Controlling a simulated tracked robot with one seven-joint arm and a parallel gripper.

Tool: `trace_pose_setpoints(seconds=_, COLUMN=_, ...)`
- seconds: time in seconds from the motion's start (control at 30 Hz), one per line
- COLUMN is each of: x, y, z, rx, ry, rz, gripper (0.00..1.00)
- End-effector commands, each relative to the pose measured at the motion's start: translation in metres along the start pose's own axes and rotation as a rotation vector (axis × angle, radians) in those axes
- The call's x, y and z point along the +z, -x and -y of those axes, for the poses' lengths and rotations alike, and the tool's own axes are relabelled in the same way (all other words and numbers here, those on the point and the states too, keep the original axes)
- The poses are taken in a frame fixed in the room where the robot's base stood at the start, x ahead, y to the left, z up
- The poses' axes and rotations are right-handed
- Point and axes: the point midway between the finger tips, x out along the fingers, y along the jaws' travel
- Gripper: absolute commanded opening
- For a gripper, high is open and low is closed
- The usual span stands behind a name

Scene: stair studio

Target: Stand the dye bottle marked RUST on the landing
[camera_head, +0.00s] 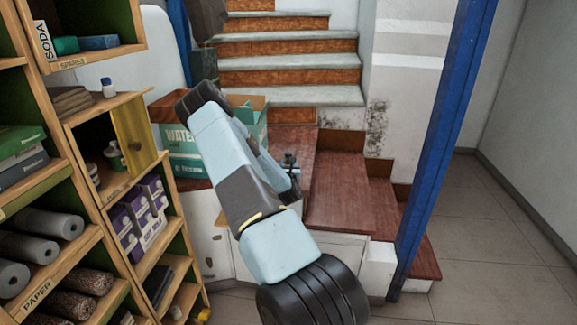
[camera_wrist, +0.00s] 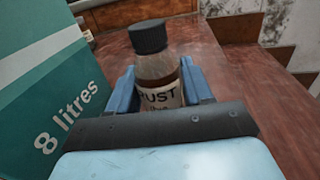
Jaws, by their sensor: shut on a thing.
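The dye bottle (camera_wrist: 155,75) has a black cap and a pale label reading RUST. In the wrist view it stands upright between the blue fingers of my gripper (camera_wrist: 160,90), which is shut on it. Its base is hidden behind my gripper, so I cannot tell whether it touches the wood. The red-brown wooden landing (camera_wrist: 240,75) spreads behind and to the right of the bottle. In the head view my gripper (camera_head: 289,174) is over the landing (camera_head: 303,143), partly hidden by my arm.
A green and white water box (camera_head: 186,143) stands close left of my gripper; the wrist view shows its "8 litres" side (camera_wrist: 50,100). Pale stairs (camera_head: 285,62) rise behind. A blue post (camera_head: 437,150) stands right, a stocked shelf (camera_head: 75,140) left. Wood right of the bottle is clear.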

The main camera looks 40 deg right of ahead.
Motion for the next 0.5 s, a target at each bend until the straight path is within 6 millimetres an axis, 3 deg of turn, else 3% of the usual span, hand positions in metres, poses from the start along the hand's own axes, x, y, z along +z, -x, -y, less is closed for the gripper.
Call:
trace_pose_setpoints(seconds=0.13, x=-0.0017, y=0.0001, z=-0.0003, rx=0.001, ry=0.001, rz=0.000, gripper=0.14)
trace_pose_setpoints(seconds=0.17, x=-0.0015, y=0.0001, z=-0.0003, rx=0.000, ry=0.000, rz=-0.001, gripper=0.53)
trace_pose_setpoints(seconds=0.4, x=-0.0012, y=0.0002, z=-0.0005, rx=0.001, ry=0.000, rz=0.000, gripper=0.76)
trace_pose_setpoints(seconds=0.5, x=-0.0011, y=0.0003, z=-0.0007, rx=0.001, ry=0.000, rz=0.000, gripper=0.76)
